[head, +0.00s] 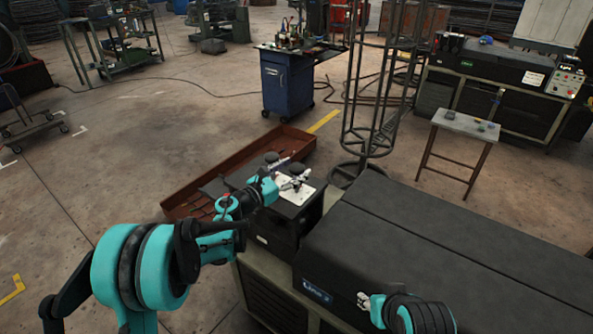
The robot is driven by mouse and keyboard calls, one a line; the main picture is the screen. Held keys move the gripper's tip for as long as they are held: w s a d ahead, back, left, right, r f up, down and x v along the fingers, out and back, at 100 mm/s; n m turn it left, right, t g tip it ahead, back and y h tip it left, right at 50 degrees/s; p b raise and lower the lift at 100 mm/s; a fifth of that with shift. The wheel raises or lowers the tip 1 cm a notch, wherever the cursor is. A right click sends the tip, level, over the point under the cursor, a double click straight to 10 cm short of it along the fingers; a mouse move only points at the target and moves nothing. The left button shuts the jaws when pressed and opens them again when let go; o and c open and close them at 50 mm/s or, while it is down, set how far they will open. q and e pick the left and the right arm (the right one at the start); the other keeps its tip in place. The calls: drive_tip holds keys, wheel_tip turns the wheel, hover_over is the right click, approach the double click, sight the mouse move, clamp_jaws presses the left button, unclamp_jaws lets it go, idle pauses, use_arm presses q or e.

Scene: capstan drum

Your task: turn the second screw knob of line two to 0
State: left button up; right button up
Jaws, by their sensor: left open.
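A black machine box (275,226) with a pale top plate (299,192) stands at the left end of the long dark machine. Two dark round knobs show over the plate, a farther one (271,157) and a nearer one (296,169). The lines and any scale marks are too small to read. My left gripper (286,172) is open at the plate, close to the knobs; I cannot tell whether it touches one. My left wrist hides part of the box. My right arm shows at the lower right over the dark cover, with its small pale end (363,300) unclear.
The long dark machine cover (430,255) fills the lower right. A rusty red tray (285,143) lies on the floor behind the box. A wire cage stand (362,125), a blue cabinet (286,85) and a small table (462,126) stand farther back. The floor at left is mostly clear.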

use_arm(q)
drive_tip(key=shift+w+d, duration=0.45)
drive_tip(key=shift+w, duration=0.05)
drive_tip(key=c, duration=1.2)
